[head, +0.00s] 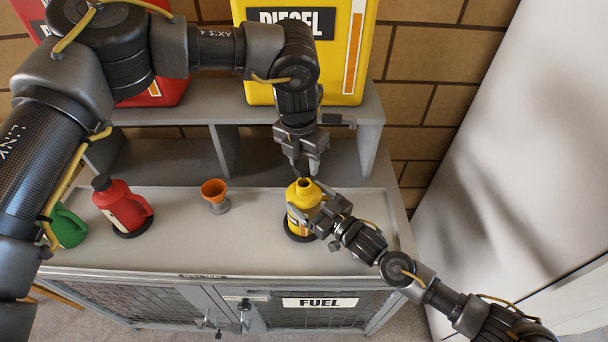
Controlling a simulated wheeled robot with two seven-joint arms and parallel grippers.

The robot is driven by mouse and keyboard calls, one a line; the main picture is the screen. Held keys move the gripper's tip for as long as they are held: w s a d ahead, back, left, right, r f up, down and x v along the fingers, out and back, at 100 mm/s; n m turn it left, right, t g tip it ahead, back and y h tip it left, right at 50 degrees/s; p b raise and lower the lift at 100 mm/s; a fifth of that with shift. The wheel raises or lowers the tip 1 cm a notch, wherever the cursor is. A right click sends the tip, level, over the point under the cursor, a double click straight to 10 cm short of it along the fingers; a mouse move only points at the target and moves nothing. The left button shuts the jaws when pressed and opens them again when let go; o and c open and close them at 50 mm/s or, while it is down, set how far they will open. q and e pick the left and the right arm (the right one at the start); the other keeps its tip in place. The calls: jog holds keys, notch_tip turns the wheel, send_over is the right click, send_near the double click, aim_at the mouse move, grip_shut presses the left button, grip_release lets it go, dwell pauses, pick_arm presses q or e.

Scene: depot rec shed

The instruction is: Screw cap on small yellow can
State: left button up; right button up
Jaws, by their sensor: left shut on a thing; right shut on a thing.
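The small yellow can (301,196) stands upright on a black ring (300,238) on the grey bench top, and its yellow neck shows at the top. My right gripper (318,216) is shut on the can's body from the right. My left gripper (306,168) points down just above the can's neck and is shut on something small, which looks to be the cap. The cap is mostly hidden between the dark fingers, so I cannot tell whether it touches the neck.
A red can (122,204) with a dark cap, a green can (68,228) and an orange funnel (214,192) stand to the left on the bench tray (255,258). A large yellow diesel can (305,50) and a large red can (160,92) sit on the shelf (350,98) behind.

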pick_arm(q)
jog(key=shift+f, duration=1.4)
jog(key=shift+f, duration=0.9)
jog(key=shift+f, duration=0.55)
